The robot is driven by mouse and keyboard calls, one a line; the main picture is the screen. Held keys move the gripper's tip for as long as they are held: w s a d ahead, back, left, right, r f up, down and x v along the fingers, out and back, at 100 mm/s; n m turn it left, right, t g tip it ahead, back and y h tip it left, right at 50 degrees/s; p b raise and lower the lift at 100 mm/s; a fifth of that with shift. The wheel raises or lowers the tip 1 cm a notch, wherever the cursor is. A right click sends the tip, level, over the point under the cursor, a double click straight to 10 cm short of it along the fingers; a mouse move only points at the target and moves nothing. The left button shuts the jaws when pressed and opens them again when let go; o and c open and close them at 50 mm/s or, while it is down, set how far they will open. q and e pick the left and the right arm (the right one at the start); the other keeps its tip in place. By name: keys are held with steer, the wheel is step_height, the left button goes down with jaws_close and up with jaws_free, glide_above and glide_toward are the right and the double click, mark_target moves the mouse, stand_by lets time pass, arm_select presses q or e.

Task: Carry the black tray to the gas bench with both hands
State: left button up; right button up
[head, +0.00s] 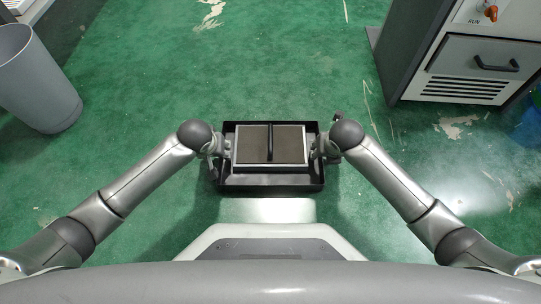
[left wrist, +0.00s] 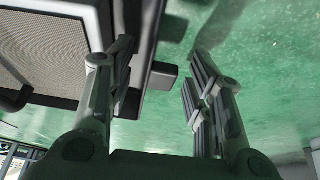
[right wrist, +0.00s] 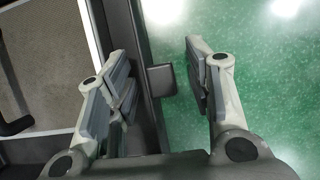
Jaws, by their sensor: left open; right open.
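The black tray (head: 270,184) is level in front of me, in the middle of the head view. A light-framed panel (head: 250,146) with a dark bar handle lies in it. My left gripper (left wrist: 158,78) is open at the tray's left end, with the tray wall and a small dark tab between its fingers. My right gripper (right wrist: 162,75) is open at the right end, with the wall and a similar tab between its fingers. Gaps show beside both tabs. I cannot tell what bears the tray. I cannot identify the gas bench in these views.
A grey machine cabinet (head: 481,68) with a drawer handle and an orange knob stands at the upper right. A grey bin (head: 37,80) stands at the upper left. The green floor (head: 270,60) between them is clear, with worn patches.

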arm_select(q)
steer(key=shift+f, duration=0.1)
arm_select(e)
steer(key=shift+f, duration=0.1)
arm_select(q)
jaws_close()
arm_select(e)
jaws_close()
